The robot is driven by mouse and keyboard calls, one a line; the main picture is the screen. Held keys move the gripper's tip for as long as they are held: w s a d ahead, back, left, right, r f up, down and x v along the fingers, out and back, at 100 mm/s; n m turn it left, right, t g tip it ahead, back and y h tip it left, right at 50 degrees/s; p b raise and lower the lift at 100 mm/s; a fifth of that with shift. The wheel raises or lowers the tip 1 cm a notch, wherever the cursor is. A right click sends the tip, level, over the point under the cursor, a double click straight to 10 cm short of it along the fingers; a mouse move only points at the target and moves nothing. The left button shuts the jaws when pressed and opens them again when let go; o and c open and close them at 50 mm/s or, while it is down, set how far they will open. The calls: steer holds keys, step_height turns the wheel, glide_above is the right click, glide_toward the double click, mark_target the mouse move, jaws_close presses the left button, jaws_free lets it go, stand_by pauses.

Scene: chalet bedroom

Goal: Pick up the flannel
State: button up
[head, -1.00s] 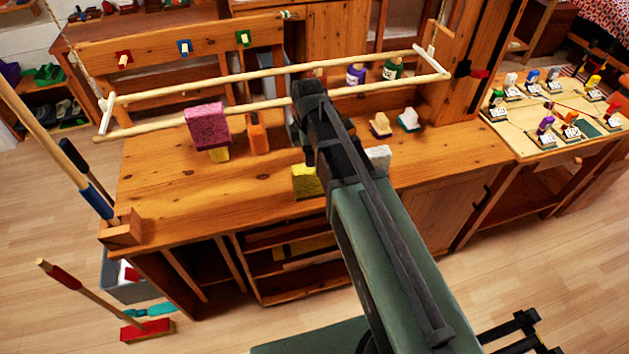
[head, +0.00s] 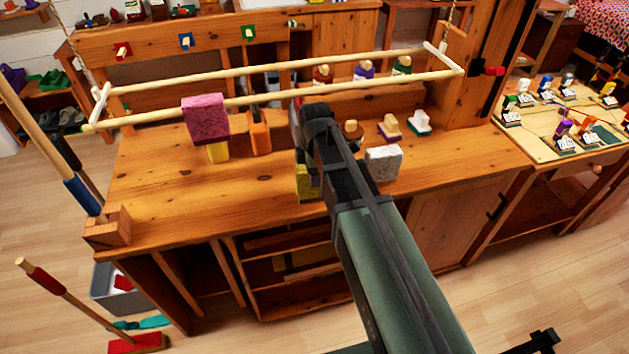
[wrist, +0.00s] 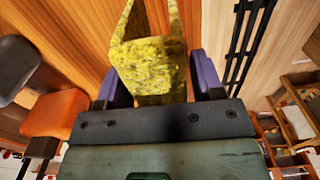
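I see no thing that is plainly a flannel. A yellow mottled piece (head: 303,184), which may be the flannel, stands on the wooden bench and is partly hidden by my arm. In the wrist view the same yellow piece (wrist: 150,60) shows straight ahead, with a raised, folded-looking outline. My gripper (wrist: 160,82) has one purple finger on each side of its near end. The fingers are wide apart and look open around it; I cannot make out firm contact. In the head view the fingertips are hidden behind the arm.
On the bench (head: 170,190), a pink sponge (head: 206,118) on a yellow base and an orange thing (head: 260,131) stand left. A white speckled block (head: 384,162) stands just right of my arm. A hanging wooden rack (head: 270,70) spans above the bench.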

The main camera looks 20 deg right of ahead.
steer(key=c, duration=0.7)
steer(key=shift+o, duration=0.2)
